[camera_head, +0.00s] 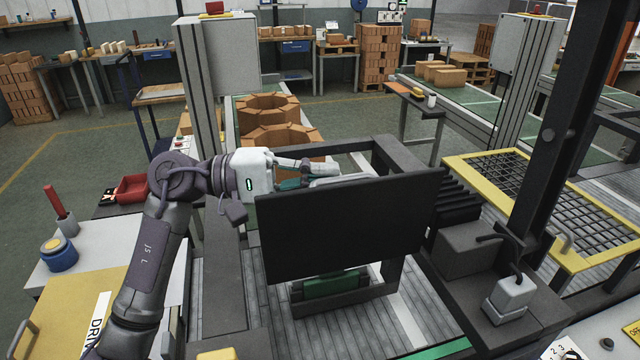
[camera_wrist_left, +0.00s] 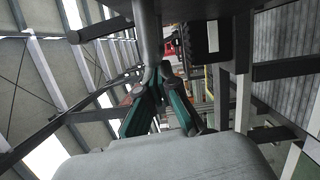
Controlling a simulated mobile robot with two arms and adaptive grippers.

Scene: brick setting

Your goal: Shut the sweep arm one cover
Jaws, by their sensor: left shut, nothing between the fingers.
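A large dark panel (camera_head: 345,230), which looks like the cover, stands raised and tilted over the machine in the middle of the head view. Its broad face is toward me. My left gripper (camera_head: 318,176) is at the panel's upper edge, on its far side. Its fingers point right in the head view; whether they touch the panel cannot be told. In the left wrist view its teal-sided fingers (camera_wrist_left: 158,82) come together with nothing held, close to a grey bar (camera_wrist_left: 147,30). My right gripper is not in view.
A dark frame (camera_head: 390,150) surrounds the panel, with a green block (camera_head: 330,284) below it. A thick dark post (camera_head: 562,130) and a yellow-edged grate (camera_head: 545,195) stand on the right. A yellow panel (camera_head: 75,308) with a handle lies at lower left.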

